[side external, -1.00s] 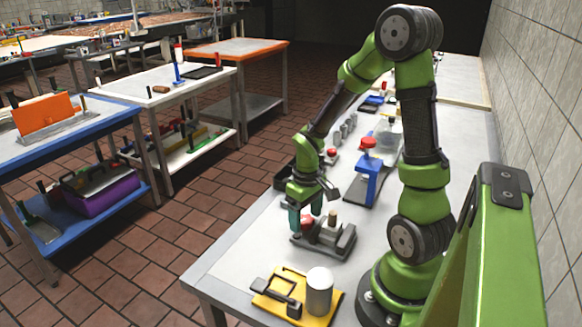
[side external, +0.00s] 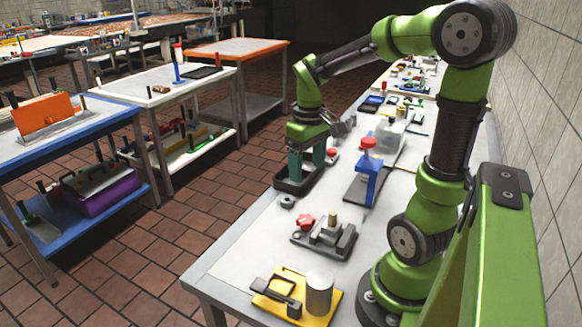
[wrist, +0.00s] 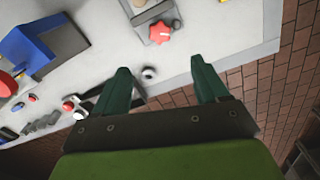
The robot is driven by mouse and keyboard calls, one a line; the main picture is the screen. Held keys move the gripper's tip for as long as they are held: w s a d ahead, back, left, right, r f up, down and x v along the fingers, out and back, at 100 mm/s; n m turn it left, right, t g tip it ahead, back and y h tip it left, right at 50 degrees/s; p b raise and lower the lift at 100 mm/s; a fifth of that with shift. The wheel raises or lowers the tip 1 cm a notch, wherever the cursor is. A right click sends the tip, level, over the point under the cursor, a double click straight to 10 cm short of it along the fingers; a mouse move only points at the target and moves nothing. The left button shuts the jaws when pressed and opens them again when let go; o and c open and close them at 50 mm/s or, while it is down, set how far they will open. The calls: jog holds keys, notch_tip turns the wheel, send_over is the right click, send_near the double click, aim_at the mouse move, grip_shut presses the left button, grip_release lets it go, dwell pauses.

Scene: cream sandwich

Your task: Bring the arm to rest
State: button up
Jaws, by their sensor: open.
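My gripper (side external: 307,160) is open, with its two green fingers pointing down and apart. In the side external view it hangs over the dark tray (side external: 294,187) near the table's left edge. My arm is bent and raised over the grey worktable (side external: 245,237).
A grey fixture with a red star knob (side external: 304,221) stands nearer the camera, with a small dark ring (side external: 287,201) behind it. A yellow fixture (side external: 268,305) with a grey cylinder (side external: 319,294) is at the front. A blue stand (side external: 369,178) with a red top is to the right.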

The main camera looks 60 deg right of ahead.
jog(key=shift+r, duration=0.95)
jog(key=s+a+r+t+y, duration=0.1)
jog(key=a+r+t, duration=0.1)
jog(key=a, duration=0.5)
jog(key=s+a+r+m+t+y, duration=0.1)
jog(key=a+r+t, duration=0.1)
jog(key=a+t, duration=0.3)
jog(key=a, duration=0.3)
jog(key=shift+s+a+r, duration=0.15)
jog(key=shift+s, duration=0.25)
